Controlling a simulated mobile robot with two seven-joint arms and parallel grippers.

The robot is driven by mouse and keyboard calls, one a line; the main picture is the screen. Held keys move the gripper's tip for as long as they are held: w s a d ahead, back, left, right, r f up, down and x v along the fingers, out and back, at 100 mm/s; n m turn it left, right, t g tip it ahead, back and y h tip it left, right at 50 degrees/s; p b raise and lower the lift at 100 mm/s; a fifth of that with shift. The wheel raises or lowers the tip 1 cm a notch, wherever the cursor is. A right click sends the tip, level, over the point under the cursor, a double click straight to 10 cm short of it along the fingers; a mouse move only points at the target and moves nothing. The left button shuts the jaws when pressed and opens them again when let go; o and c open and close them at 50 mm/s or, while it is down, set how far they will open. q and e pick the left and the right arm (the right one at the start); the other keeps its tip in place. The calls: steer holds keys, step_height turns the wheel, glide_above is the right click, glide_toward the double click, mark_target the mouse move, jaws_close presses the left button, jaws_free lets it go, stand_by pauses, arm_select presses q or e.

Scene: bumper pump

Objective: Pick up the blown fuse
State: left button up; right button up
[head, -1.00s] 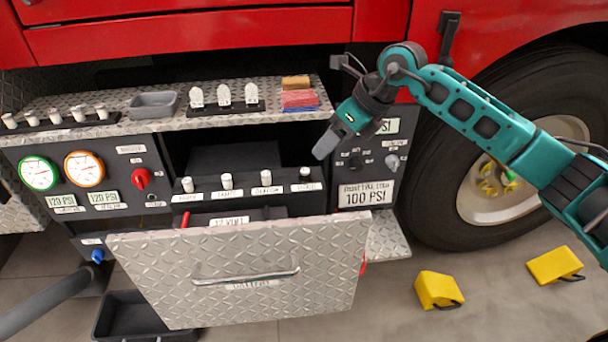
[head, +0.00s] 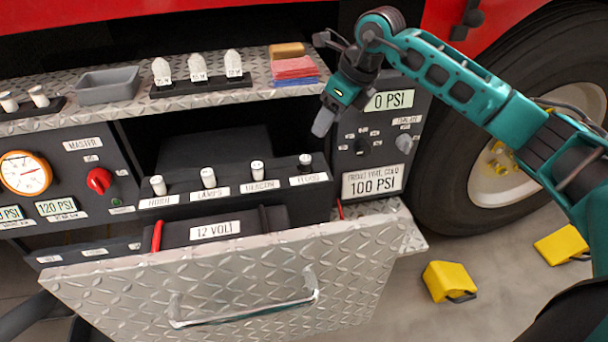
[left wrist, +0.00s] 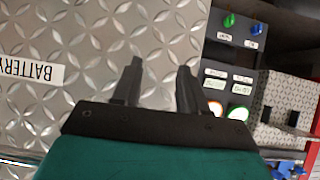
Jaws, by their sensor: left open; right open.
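A row of white fuses stands upright in a dark block inside the open bay, over labels that read HORN, LAMPS, BEACON and a fourth, harder to read. The fourth fuse (head: 305,161), at the right end, looks darker than the HORN fuse (head: 158,185), LAMPS fuse (head: 208,178) and BEACON fuse (head: 257,170). My right gripper (head: 322,122) hangs above and slightly right of the dark fuse, apart from it, empty. My left gripper (left wrist: 158,78) is open and empty in the left wrist view, before a diamond-plate panel marked BATTERY (left wrist: 35,72). It does not clearly show in the head view.
The lowered diamond-plate door (head: 245,285) with its handle sticks out below the bay. The 12 VOLT battery (head: 215,231) sits behind it. The shelf above holds a grey tray (head: 108,85), three white bulb-like parts (head: 197,70) and coloured pads (head: 295,70). Yellow chocks (head: 450,281) lie on the floor.

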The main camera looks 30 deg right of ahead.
steer(key=b, duration=0.1)
glide_above(306, 158)
steer(key=s+d, duration=0.2)
steer(key=f, duration=0.7)
steer(key=shift+a, duration=0.25)
steer(key=b+x, duration=0.1)
steer(key=x, duration=0.3)
steer(key=shift+a, duration=0.2)
steer(key=shift+w+a+f, duration=0.1)
steer(key=shift+w+f, duration=0.1)
steer(key=shift+f, duration=0.35)
steer(key=shift+c, duration=0.3)
jaws_close()
